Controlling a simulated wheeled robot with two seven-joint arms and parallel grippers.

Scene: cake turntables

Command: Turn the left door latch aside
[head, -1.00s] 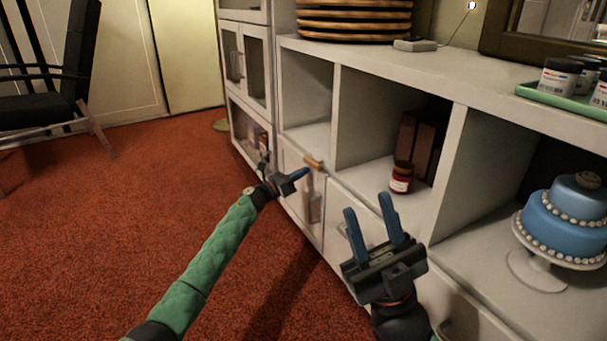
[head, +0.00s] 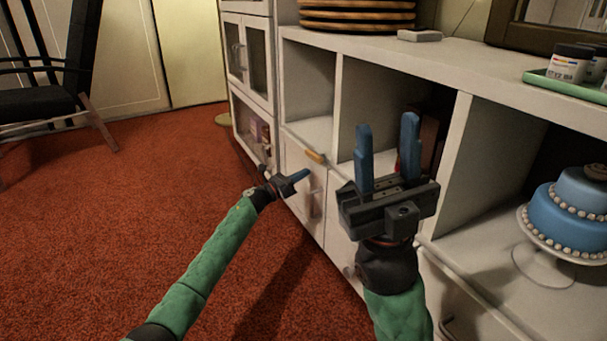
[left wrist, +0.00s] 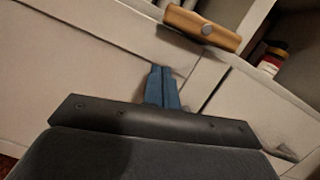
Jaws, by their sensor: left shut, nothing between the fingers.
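The left door latch (head: 315,156) is a small orange-brown wooden bar at the top of a white cabinet door (head: 298,180). In the left wrist view the latch (left wrist: 202,27) lies roughly across the top edge of the door, with a round grey pivot at its middle. My left gripper (head: 304,174) is shut and empty, just below the latch and in front of the door; its blue fingers (left wrist: 161,72) are together and apart from the latch in the wrist view. My right gripper (head: 388,135) is open and empty, fingers up, in front of the open shelf.
A blue cake (head: 566,222) on a white stand is in the right compartment. Wooden discs (head: 357,14) and a green tray (head: 568,85) of jars are on top. A red-labelled jar (left wrist: 271,61) is on the shelf.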

